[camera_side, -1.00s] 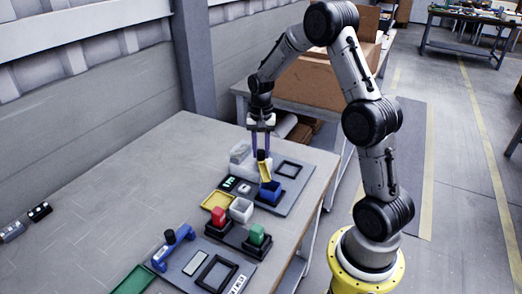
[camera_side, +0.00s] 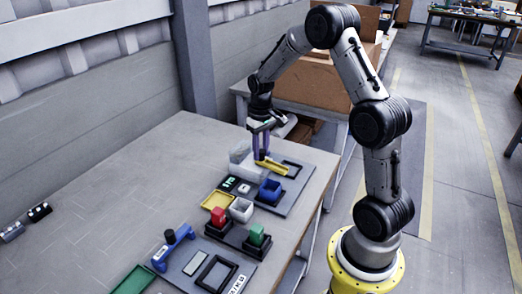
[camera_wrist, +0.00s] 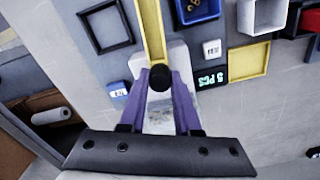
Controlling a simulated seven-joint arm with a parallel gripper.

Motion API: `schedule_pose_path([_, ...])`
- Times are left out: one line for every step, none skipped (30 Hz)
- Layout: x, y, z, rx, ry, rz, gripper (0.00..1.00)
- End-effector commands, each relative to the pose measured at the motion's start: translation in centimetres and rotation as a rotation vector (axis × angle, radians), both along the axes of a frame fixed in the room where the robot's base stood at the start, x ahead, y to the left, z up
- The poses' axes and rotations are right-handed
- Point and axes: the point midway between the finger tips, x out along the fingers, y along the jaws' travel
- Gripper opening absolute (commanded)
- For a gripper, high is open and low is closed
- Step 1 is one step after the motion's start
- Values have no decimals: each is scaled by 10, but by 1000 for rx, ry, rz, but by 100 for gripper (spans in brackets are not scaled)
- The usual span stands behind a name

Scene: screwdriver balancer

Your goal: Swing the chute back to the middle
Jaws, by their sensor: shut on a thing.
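The yellow chute (camera_side: 272,166) sits in front of a pale grey block (camera_side: 239,158) on the dark grey station board. It points right, between the blue bin (camera_side: 270,190) and the flat black square frame (camera_side: 291,167). In the wrist view the chute (camera_wrist: 153,30) runs from a round black knob (camera_wrist: 160,77) up out of the picture, with the black frame (camera_wrist: 106,25) on its left and the blue bin (camera_wrist: 197,10) on its right. My gripper (camera_side: 261,157), with purple fingers, is shut on the knob at the chute's near end; the fingers (camera_wrist: 160,82) flank it.
A white bin (camera_side: 241,209), a yellow tray (camera_side: 216,200) and a small display reading "5 PCS" (camera_wrist: 212,78) stand close by. Red (camera_side: 219,216) and green (camera_side: 257,235) blocks sit in dark holders nearer the camera.

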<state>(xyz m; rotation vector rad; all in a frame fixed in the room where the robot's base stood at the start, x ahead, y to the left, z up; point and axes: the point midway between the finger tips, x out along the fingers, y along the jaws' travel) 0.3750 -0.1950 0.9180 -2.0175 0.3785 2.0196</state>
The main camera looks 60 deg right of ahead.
Motion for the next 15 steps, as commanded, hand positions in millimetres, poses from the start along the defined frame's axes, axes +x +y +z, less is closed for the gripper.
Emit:
schedule_pose_path([1,-1,2,-2,-3,22,0])
schedule_pose_path([1,-1,2,-2,-3,35,0])
schedule_pose_path([1,-1,3,-2,-3,49,0])
schedule_pose_path([1,-1,3,-3,-4,60,0])
schedule_pose_path([1,-1,3,-3,-4,69,0])
schedule_pose_path([1,-1,3,-3,-4,79,0])
schedule_pose_path([1,-1,3,-2,-3,86,0])
schedule_pose_path([1,-1,3,-2,-3,92,0])
schedule_pose_path([1,-1,3,-2,-3,98,0])
schedule_pose_path([1,-1,3,-2,-3,101,0])
schedule_pose_path([1,-1,3,-2,-3,104,0])
schedule_pose_path([1,-1,3,-2,-3,107,0])
schedule_pose_path([1,-1,3,-2,-3,109,0])
schedule_pose_path([1,-1,3,-3,-4,110,0])
schedule_pose_path([1,-1,3,-3,-4,111,0])
